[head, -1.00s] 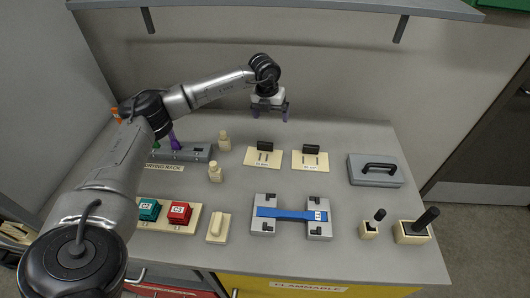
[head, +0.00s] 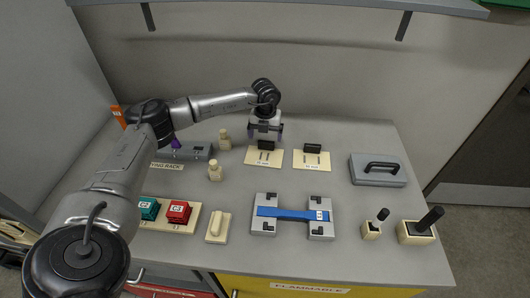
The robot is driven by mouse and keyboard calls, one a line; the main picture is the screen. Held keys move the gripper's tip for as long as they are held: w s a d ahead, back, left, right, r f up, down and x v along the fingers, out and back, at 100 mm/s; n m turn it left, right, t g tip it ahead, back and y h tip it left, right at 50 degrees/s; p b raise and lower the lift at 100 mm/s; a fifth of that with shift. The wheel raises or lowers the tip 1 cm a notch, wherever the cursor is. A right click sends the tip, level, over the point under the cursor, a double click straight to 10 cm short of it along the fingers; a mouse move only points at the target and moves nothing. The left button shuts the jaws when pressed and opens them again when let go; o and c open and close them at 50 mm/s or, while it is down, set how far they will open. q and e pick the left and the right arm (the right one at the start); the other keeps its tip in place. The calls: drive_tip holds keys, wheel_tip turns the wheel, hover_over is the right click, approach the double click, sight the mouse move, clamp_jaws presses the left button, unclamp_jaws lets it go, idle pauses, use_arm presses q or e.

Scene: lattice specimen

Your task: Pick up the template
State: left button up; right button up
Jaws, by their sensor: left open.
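Two flat cream templates with black handles stand side by side toward the back of the bench. The left template (head: 263,159) has its black handle (head: 266,145) under my left gripper. The right template (head: 311,161) has its handle (head: 312,148) clear of any gripper. My left gripper (head: 265,138) points down just above the left handle, with its fingers apart. I cannot tell whether the fingers pass on both sides of the handle. My right gripper is not in view.
A blue bar specimen (head: 290,213) lies across a grey fixture in front. A grey lidded block (head: 378,170) is at the right, with two black-handled tools (head: 418,230) before it.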

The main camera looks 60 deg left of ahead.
sight(266, 142)
use_arm(q)
drive_tip(key=shift+f+b, duration=0.6)
drive_tip(key=shift+f, duration=2.05)
drive_tip(key=shift+w, duration=0.1)
drive_tip(key=shift+r, duration=0.1)
drive_tip(key=c, duration=1)
